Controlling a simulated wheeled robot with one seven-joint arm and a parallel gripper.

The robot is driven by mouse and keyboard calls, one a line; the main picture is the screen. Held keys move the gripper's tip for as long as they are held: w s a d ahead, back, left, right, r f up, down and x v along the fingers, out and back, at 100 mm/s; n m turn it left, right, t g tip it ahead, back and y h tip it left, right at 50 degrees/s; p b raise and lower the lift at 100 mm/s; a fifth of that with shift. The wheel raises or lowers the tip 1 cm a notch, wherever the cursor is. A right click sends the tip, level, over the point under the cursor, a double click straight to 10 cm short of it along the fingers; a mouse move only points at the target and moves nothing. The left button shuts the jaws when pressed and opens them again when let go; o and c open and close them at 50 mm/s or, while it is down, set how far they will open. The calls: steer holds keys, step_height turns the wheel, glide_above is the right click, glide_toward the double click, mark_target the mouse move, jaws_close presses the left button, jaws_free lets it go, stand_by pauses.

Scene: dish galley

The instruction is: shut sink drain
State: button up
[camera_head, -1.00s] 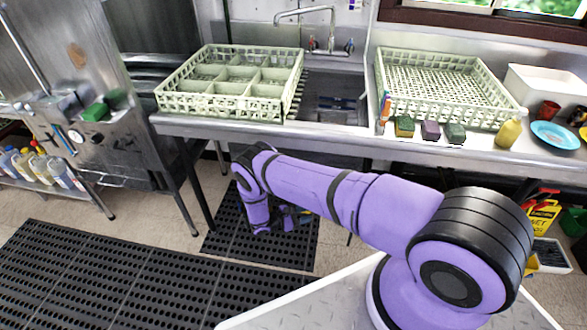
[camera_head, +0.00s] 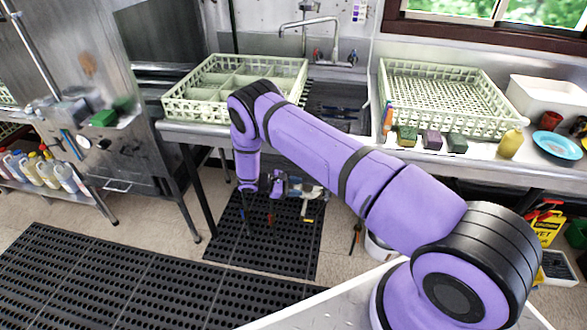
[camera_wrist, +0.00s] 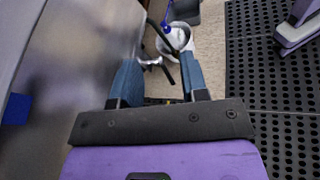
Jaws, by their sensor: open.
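The steel sink basin (camera_head: 338,100) is set in the counter, partly hidden by my arm. My gripper (camera_head: 292,187) is below the counter's front edge, in front of the sink; small parts around it are hard to make out. In the wrist view my gripper (camera_wrist: 158,64) has its two blue fingers apart, with nothing held between them. Beyond the fingertips are a thin black rod (camera_wrist: 160,36), a small blue knob (camera_wrist: 166,27) and a small metal fitting (camera_wrist: 151,62). I cannot tell which of these belongs to the drain. No finger visibly touches them.
A white bucket (camera_wrist: 175,40) stands on the floor beyond the fingers. A smooth grey metal surface fills the wrist view's left. Dish racks (camera_head: 195,107) (camera_head: 440,100) flank the sink. A black perforated mat (camera_head: 225,232) covers the floor below.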

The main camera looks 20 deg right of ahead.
step_height(320, 180, up, 8)
steer(key=w+m+y, duration=0.1)
steer(key=shift+w+a+r+m+y, duration=0.2)
steer(key=shift+w+m+y, duration=0.1)
steer(key=shift+w, duration=0.05)
